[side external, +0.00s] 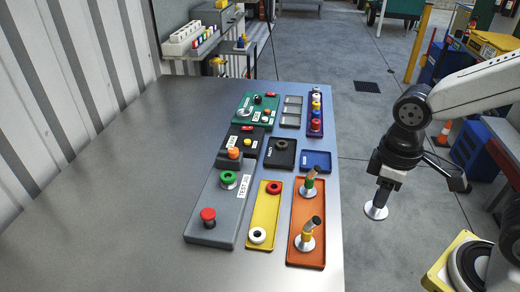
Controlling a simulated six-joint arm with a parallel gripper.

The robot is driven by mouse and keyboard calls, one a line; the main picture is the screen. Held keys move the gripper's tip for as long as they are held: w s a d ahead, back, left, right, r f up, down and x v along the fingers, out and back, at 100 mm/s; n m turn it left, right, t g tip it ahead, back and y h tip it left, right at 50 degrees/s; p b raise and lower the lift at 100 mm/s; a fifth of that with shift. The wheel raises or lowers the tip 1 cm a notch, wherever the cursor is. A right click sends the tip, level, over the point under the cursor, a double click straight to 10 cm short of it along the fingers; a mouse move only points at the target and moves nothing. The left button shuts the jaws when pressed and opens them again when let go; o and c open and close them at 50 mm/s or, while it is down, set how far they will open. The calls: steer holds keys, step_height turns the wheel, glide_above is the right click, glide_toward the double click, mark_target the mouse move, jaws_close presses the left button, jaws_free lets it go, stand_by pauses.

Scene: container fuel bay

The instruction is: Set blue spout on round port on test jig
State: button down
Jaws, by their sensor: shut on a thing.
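My gripper (384,188) hangs over the floor, off the table's right edge. It is shut on a dark spout with a silver round flange (375,211) at its lower end. The spout's blue colour cannot be made out; the jaws hide its upper part. The test jig (212,196) is a grey box with a "TEST JIG" label, standing left of the trays. My gripper is well to the right of the jig.
The orange tray (296,258) holds two upright spouts, one green-collared and one yellow-collared. The yellow tray (262,213) holds a red ring and a white ring. The table's left part (120,190) is clear.

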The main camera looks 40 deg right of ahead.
steer(key=shift+w+a+r, duration=0.2)
steer(key=shift+w+r, duration=0.1)
steer(key=shift+w, duration=0.4)
steer(key=w+a, duration=0.4)
steer(key=w, duration=0.6)
steer(key=w+a+f+n, duration=0.1)
steer(key=w+a, duration=0.4)
steer(key=w, duration=0.6)
steer(key=w+a+f, duration=0.1)
steer(key=w+a, duration=0.4)
steer(key=w, duration=0.5)
steer(key=shift+w, duration=0.15)
steer(key=shift+a+f, duration=0.1)
steer(key=shift+f, duration=0.1)
steer(key=shift+f, duration=1.95)
steer(key=shift+f, duration=0.75)
